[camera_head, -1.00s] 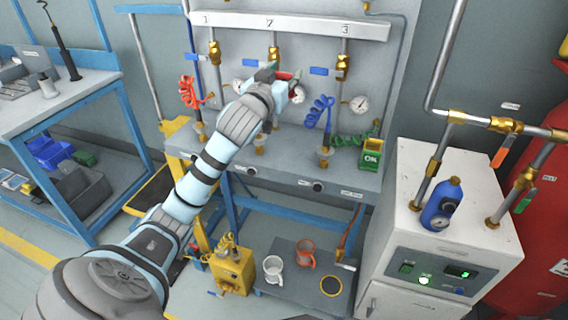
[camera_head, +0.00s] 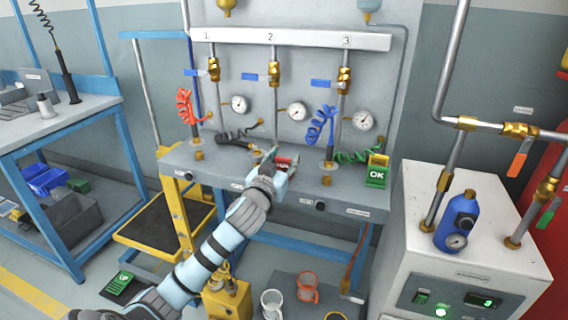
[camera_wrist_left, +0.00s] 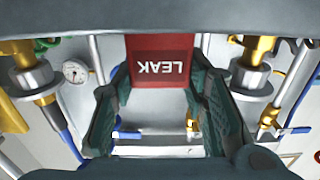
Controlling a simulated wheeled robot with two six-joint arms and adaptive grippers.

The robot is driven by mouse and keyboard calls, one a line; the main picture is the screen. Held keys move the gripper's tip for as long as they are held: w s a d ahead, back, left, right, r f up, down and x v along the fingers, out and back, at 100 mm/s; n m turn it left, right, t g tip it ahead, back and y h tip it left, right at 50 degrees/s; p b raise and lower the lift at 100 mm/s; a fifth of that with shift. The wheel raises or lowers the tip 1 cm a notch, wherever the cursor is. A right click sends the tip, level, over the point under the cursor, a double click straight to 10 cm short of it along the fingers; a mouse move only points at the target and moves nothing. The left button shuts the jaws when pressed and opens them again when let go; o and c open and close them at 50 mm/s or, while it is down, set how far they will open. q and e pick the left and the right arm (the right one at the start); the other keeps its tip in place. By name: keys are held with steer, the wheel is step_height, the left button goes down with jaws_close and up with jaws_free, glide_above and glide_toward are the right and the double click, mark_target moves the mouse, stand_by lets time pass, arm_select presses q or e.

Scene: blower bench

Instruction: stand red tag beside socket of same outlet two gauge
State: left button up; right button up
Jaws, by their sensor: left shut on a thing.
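My left gripper (camera_head: 277,160) is shut on the red tag (camera_head: 288,160), just above the bench ledge (camera_head: 225,177) in front of outlet 2. In the left wrist view the tag (camera_wrist_left: 165,62) reads LEAK, upside down, between the fingers (camera_wrist_left: 163,115). The outlet 2 gauge (camera_head: 297,112) is a white dial right of the middle pipe. A brass socket (camera_head: 198,154) stands on the ledge at left and another (camera_head: 327,166) at right. The middle socket is hard to make out near the gripper. Whether the tag touches the ledge I cannot tell. My right gripper is not in view.
A green OK tag (camera_head: 377,172) stands at the ledge's right end. A white cabinet (camera_head: 480,255) with a blue bottle (camera_head: 457,224) stands at right.

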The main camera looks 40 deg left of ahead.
arm_select(q)
steer(key=shift+f, duration=0.1)
steer(key=o, duration=1)
steer(key=shift+o, duration=0.2)
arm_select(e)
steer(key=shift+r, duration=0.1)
arm_select(q)
steer(key=p+v, duration=0.2)
steer(key=v, duration=1)
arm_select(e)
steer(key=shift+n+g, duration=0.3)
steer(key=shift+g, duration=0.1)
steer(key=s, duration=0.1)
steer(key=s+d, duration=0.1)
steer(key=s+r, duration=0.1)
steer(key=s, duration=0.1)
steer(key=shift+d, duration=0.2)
